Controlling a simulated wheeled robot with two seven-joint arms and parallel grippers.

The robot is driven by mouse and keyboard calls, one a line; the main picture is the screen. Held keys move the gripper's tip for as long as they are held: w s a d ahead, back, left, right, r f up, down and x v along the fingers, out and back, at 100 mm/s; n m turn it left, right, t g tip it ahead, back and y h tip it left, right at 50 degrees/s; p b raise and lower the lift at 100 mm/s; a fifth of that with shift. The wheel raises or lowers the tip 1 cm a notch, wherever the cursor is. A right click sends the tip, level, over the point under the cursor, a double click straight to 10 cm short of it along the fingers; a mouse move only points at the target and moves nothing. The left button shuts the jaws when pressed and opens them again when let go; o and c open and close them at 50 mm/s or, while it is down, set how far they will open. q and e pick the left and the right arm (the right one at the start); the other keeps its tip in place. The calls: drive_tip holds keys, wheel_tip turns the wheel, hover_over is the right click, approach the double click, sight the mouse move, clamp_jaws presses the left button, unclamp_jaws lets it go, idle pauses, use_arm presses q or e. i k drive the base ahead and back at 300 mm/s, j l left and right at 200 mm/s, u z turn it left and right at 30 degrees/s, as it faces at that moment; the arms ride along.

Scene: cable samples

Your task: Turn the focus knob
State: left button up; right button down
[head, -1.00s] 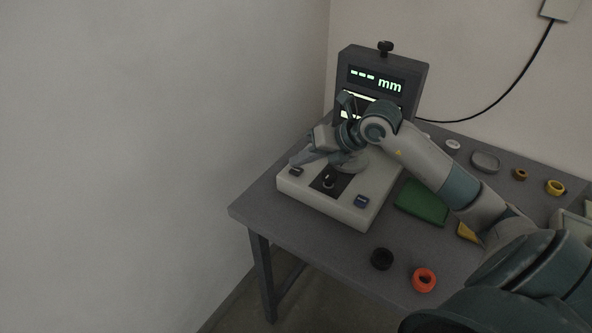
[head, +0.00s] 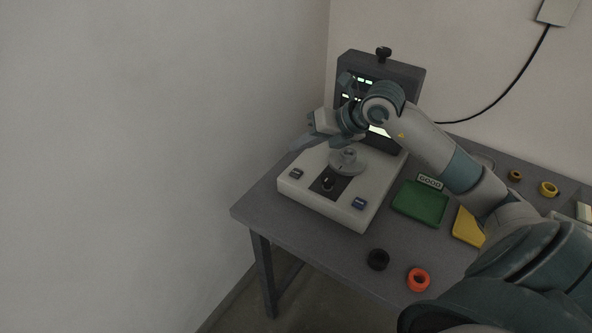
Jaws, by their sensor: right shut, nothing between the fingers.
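The measuring device has a pale base (head: 310,205) and a dark upright display housing (head: 405,76) behind it. A black knob (head: 383,53) stands on top of the housing. Another small black knob (head: 328,184) sits on a dark panel on the front of the base. I cannot tell from labels which is the focus knob. My right gripper (head: 300,144) is shut and empty, held above the left back part of the base, apart from both knobs. A grey round stage (head: 347,162) shows below my wrist. My arm hides much of the screen. My left gripper is out of view.
A green tray (head: 420,205) marked GOOD and a yellow tray (head: 467,228) lie to the right on the grey table (head: 335,250). A black ring (head: 378,259) and an orange ring (head: 418,279) are near the front edge. A wall closes off the left side.

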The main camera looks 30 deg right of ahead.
sight(383, 52)
drive_tip(key=k+j+z, duration=0.2)
drive_tip(key=z, duration=0.45)
drive_tip(key=i+z, duration=0.15)
drive_tip(key=z, duration=0.25)
drive_tip(key=i+z, duration=0.1)
drive_tip(key=z, duration=0.35)
